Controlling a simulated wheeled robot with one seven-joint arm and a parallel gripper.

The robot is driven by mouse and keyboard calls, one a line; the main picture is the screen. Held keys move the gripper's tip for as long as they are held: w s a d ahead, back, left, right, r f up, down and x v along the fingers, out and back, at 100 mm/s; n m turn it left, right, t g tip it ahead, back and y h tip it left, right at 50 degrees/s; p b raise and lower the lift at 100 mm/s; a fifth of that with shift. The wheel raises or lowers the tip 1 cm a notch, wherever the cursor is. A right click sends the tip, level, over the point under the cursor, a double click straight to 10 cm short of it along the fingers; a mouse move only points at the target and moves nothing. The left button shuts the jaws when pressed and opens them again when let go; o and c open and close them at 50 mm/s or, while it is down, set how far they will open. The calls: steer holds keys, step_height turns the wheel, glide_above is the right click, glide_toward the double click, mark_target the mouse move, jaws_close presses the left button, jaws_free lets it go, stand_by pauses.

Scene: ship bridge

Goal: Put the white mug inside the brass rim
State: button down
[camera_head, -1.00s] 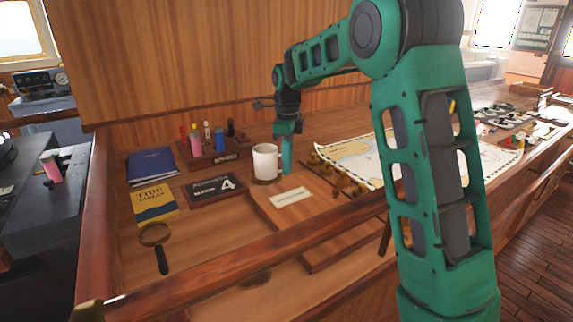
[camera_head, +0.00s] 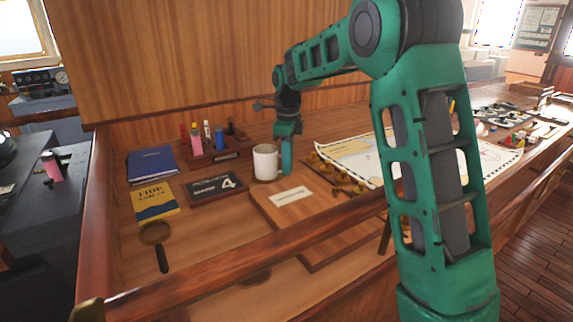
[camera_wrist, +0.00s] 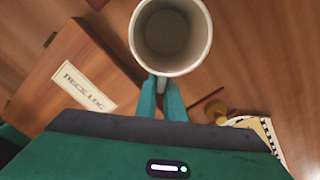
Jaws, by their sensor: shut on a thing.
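The white mug (camera_head: 265,160) is upright over the desk, left of my gripper (camera_head: 287,170). In the wrist view the mug (camera_wrist: 172,66) shows from above, open and empty. My gripper (camera_wrist: 162,92) is shut on the mug's handle (camera_wrist: 161,84), with the green fingers pinching it. A thin brownish edge shows at the mug's base; I cannot tell whether it is the brass rim, or whether the mug rests on the surface or hangs just above it. No brass rim can be clearly made out.
A wooden deck log box (camera_head: 291,196) lies close in front of the mug. A number plaque (camera_head: 216,186), a yellow tide tables book (camera_head: 154,202) and a bottle rack (camera_head: 213,152) stand to the left. A chart (camera_head: 360,155) and small brass pieces (camera_head: 340,180) lie to the right.

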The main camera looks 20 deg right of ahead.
steer(key=c, duration=1.8)
jaws_free()
